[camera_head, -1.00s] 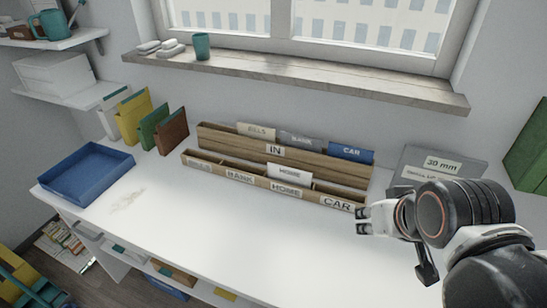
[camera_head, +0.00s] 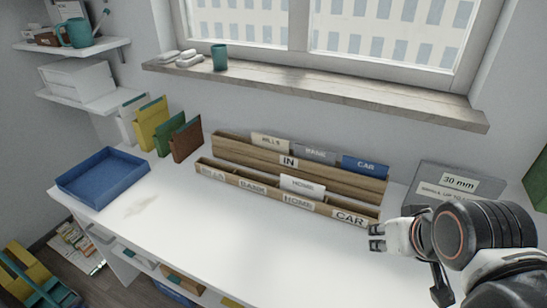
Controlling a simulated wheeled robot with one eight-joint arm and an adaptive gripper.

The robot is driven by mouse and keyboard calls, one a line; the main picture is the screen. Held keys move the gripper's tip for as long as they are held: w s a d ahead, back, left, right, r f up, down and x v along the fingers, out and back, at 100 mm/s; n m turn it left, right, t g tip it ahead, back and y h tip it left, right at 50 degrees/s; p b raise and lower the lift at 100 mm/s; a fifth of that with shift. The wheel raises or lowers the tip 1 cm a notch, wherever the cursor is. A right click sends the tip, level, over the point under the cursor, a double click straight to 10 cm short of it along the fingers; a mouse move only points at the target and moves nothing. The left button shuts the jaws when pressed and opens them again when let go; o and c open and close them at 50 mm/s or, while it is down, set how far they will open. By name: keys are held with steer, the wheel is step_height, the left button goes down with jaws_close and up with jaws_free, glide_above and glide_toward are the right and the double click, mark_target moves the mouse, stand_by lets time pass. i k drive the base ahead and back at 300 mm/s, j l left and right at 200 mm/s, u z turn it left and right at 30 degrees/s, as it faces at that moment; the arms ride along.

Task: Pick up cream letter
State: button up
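The cream letter (camera_head: 270,143), labelled BILLS, stands upright in the back row of the wooden IN rack (camera_head: 233,146). Its lower part is hidden by the rack's front board. Beside it in the same row stand a grey BANK letter (camera_head: 316,152) and a blue CAR letter (camera_head: 365,165). A white HOME letter (camera_head: 302,184) stands in the lower front row, above the HOME label. My gripper (camera_head: 376,238) is to the right of and nearer than the cream letter, just beyond the rack's CAR end. Its fingers are apart, with nothing seen between them.
A blue tray (camera_head: 72,190) lies at the desk's left. Yellow, green and brown folders (camera_head: 186,142) stand behind it. A grey box marked 30 mm (camera_head: 458,183) is behind my gripper. A wooden sill (camera_head: 330,95) juts above the rack. The desk front is clear.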

mark_target(282, 146)
steer(key=i+j+z, duration=0.15)
steer(key=j, duration=0.75)
steer(key=j+z, duration=0.15)
steer(key=j, duration=0.8)
steer(key=i+j, duration=0.2)
steer(key=i+z, duration=0.05)
